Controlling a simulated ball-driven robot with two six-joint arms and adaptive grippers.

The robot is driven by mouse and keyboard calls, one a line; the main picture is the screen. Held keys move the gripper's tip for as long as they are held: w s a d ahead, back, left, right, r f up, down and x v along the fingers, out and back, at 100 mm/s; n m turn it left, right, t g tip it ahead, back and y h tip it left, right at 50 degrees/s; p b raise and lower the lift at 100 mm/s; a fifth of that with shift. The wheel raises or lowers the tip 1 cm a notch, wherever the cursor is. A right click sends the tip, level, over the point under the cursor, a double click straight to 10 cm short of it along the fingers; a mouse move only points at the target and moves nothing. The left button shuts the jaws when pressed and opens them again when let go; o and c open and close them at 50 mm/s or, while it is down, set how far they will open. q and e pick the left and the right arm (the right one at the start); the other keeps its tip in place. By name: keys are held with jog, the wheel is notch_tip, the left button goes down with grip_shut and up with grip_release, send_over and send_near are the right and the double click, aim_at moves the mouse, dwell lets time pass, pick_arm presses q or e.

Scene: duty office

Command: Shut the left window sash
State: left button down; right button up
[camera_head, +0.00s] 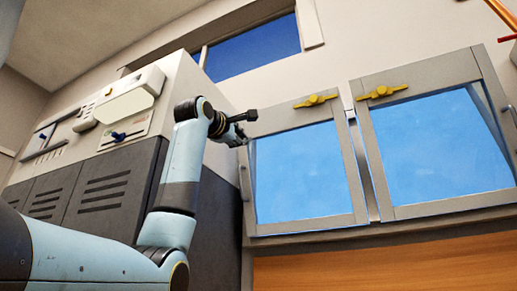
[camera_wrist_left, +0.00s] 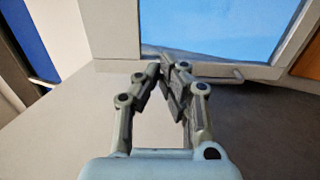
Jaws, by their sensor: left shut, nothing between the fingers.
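The left window sash (camera_head: 300,175) is a grey frame with blue glass and a yellow catch (camera_head: 315,100) on its top rail. A narrow gap with blue showing runs between its right edge and the right sash; how far the left sash stands open I cannot tell. My left gripper (camera_head: 246,127) is beside the sash's upper left corner, shut and empty. In the left wrist view its fingertips (camera_wrist_left: 163,64) meet in front of a pale window frame (camera_wrist_left: 112,66) with blue glass behind; contact I cannot tell. My right gripper is not in view.
The right sash (camera_head: 440,145), with its own yellow catch (camera_head: 382,91), is to the right. A grey and white cabinet (camera_head: 105,185) with vents stands close on the left, behind my arm. Wood panelling (camera_head: 390,266) lies below the windows.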

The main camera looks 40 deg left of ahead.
aim_at(262, 148)
pick_arm(q)
jog(key=p+x, duration=0.7)
jog(key=x, duration=0.4)
jog(key=shift+w+r, duration=0.15)
jog(key=shift+w, duration=0.1)
jog(key=shift+w+a+p, duration=0.15)
jog(key=shift+w+p, duration=0.15)
jog(key=shift+w, duration=0.2)
jog(key=shift+s, duration=0.1)
